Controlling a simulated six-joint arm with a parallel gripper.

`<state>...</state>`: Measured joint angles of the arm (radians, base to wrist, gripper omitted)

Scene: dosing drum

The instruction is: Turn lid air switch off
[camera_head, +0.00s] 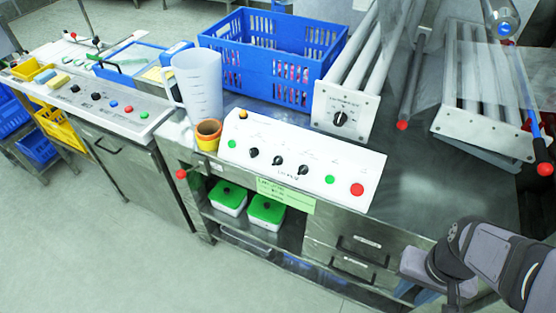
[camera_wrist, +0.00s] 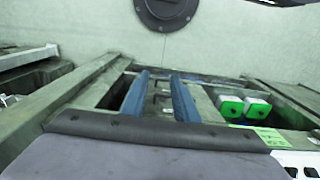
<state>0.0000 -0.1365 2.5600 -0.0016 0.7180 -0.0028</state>
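A white sloped control panel (camera_head: 300,160) stands on the steel counter, with several black rotary knobs, green buttons and a red button. A separate metal plate (camera_head: 345,108) behind it, at the end of a set of grey rollers, carries one black rotary knob (camera_head: 340,119). The small labels are not legible, so I cannot tell which knob is the lid air switch. My gripper (camera_wrist: 159,76) is open and empty, its two blue fingers apart in the wrist view. In the head view it hangs low at the lower right, by the counter's front, away from all the knobs.
A blue crate (camera_head: 270,58), a clear measuring jug (camera_head: 197,85) and an orange-yellow cup (camera_head: 208,134) stand near the panel. Red-tipped levers (camera_head: 402,125) stick out at the right. Green-lidded tubs (camera_head: 267,210) sit on the shelf below. Another control panel (camera_head: 95,103) is at the left.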

